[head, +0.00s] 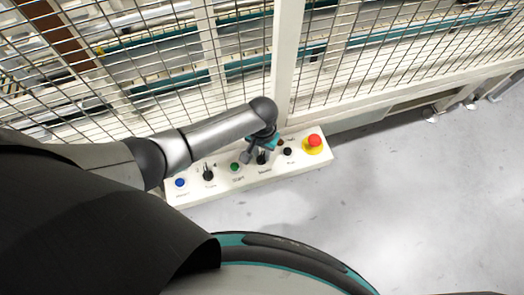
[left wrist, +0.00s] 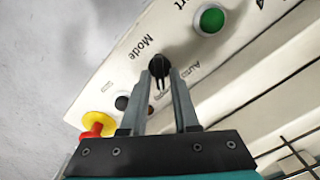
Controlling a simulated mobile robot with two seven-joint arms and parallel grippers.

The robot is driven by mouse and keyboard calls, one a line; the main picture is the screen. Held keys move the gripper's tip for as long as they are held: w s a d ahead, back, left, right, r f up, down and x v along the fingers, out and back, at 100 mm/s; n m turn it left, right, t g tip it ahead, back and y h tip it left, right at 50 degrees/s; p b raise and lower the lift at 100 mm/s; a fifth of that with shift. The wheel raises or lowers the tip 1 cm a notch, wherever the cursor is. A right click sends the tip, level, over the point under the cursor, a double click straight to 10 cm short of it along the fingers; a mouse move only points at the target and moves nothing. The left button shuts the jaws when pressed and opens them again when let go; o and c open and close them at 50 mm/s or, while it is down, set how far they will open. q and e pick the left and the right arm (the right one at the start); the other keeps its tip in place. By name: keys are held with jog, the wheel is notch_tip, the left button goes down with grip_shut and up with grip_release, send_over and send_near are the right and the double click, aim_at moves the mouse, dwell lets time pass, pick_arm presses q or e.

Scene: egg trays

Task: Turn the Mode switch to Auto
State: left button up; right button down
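The Mode switch (left wrist: 160,67), a black knob, sits on a pale control panel (head: 222,184) by the mesh fence; in the left wrist view the label "Mode" is beside it and "Auto" is on its other side. My left gripper (left wrist: 160,75) reaches down to it, with its two grey fingers on either side of the knob and small gaps seeming to show. In the head view the left gripper (head: 255,157) partly covers the switch (head: 263,158). The knob's exact pointing is hard to tell. My right gripper is not in view.
Beside the switch are a green Start button (head: 235,167), another black knob (head: 208,175), a blue button (head: 180,182), a black button (head: 288,151) and a red emergency stop (head: 314,141) on yellow. A mesh fence (head: 240,60) stands behind. The floor (head: 400,190) at the right is clear.

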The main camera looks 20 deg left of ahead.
pick_arm(q)
grip_shut()
dwell(0.4)
jog(key=n+p, duration=0.3)
jog(key=shift+s+r, duration=0.1)
jog(key=shift+r, duration=0.1)
jog(key=n+p, duration=0.2)
jog(key=n, duration=0.1)
jog(key=shift+n, duration=0.3)
jog(key=n+p, duration=0.1)
jog(key=n, duration=0.3)
jog(key=shift+a+f+n+p, duration=0.1)
jog(key=shift+f+n+p, duration=0.05)
jog(key=shift+n+p, duration=0.2)
jog(key=n, duration=0.4)
jog(key=shift+a+n+p, duration=0.1)
jog(key=shift+n+p, duration=0.15)
jog(key=shift+p, duration=0.15)
